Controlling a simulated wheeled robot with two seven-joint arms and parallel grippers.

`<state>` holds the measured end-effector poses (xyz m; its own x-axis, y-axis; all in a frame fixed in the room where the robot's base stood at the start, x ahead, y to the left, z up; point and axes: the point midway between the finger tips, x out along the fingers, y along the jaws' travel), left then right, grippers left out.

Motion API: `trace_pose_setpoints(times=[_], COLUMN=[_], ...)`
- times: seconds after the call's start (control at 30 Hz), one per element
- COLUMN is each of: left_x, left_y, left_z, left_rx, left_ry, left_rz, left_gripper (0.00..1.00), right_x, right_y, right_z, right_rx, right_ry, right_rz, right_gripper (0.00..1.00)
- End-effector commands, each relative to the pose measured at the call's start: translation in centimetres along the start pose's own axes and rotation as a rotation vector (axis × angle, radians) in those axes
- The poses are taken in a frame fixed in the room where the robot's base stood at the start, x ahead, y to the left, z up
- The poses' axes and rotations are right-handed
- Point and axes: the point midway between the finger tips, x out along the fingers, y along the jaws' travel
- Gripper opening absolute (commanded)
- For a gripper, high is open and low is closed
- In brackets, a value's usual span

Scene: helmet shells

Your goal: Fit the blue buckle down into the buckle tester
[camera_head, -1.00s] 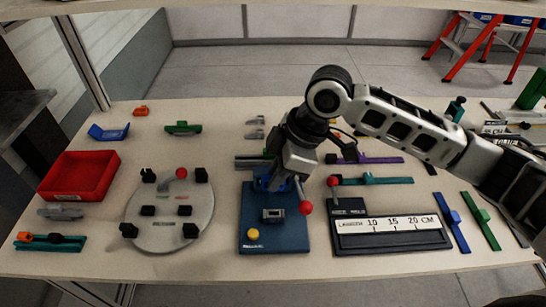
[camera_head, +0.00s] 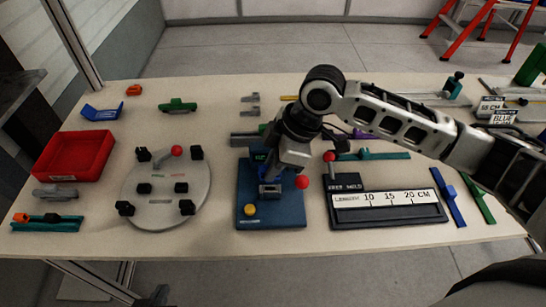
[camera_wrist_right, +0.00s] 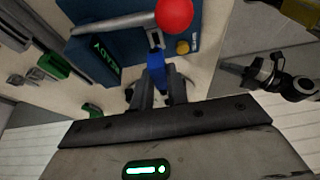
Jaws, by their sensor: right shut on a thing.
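The blue buckle (camera_wrist_right: 156,68) is between the two fingers of my right gripper (camera_wrist_right: 158,98) in the wrist view. In the head view my right gripper (camera_head: 272,168) is over the buckle tester (camera_head: 283,217), a dark blue block with a grey socket (camera_head: 270,190), a yellow button and a red-ball lever. The buckle's lower end points at the socket; I cannot tell whether it has entered. The lever's red ball (camera_wrist_right: 174,15) is close beside it. A dark jointed part (camera_wrist_right: 275,76), perhaps my left gripper, is at the right of the wrist view; its jaws are unclear.
A round grey fixture (camera_head: 165,207) with black blocks stands left of the tester. A black ruler gauge (camera_head: 386,218) stands close on the right. A red tray (camera_head: 73,155) is at the left. Bare tabletop lies between the tester and round fixture.

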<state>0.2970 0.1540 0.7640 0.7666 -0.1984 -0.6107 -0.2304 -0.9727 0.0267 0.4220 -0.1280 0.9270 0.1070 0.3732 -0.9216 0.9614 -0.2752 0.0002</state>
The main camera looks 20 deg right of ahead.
Motion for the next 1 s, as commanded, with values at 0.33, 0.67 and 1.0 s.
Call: trace_pose_setpoints(times=[0.33,0.67,1.0], left_x=[0.02,-0.02,-0.43], left_y=[0.38,0.36,0.31], left_z=[-0.21,-0.05,-0.49], left_rx=[-0.002,0.000,0.001], left_ry=[0.007,0.003,0.001], left_rz=[0.009,0.009,0.008], left_gripper=[0.00,0.00,0.00], right_x=[1.07,1.03,0.90], right_y=[-0.01,-0.01,-0.04], right_z=[0.44,0.43,0.38], right_rx=[0.001,0.001,0.001], right_ry=[0.001,0.000,0.000], right_rz=[0.000,0.000,-0.001], right_gripper=[0.00,0.00,0.00])
